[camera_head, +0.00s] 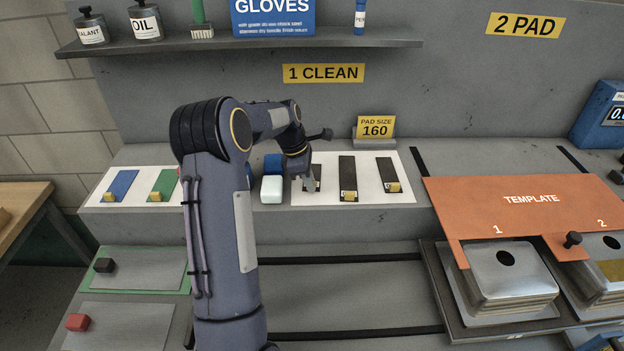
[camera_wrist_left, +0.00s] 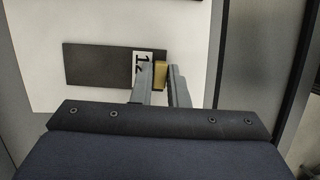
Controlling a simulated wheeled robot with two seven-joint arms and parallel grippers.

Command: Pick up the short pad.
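Three black pads with yellow tabs lie on a white sheet (camera_head: 329,192) in the head view. The left black pad (camera_head: 316,171) is partly hidden by my left gripper (camera_head: 309,188) and looks short. The middle black pad (camera_head: 347,172) is the longest, and the right black pad (camera_head: 385,169) is shorter. In the left wrist view, the left black pad (camera_wrist_left: 98,65) lies flat, with a label starting "12". Its yellow tab (camera_wrist_left: 160,73) is between the fingers of my left gripper (camera_wrist_left: 161,78), which fit closely on both sides. My right gripper is out of view.
A "PAD SIZE 160" sign (camera_head: 376,127) stands behind the pads. A blue pad (camera_head: 122,185) and a green pad (camera_head: 161,184) lie at left. A white block (camera_head: 271,189) stands close left of the gripper. An orange template (camera_head: 520,200) is at right, a shelf (camera_head: 240,43) above.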

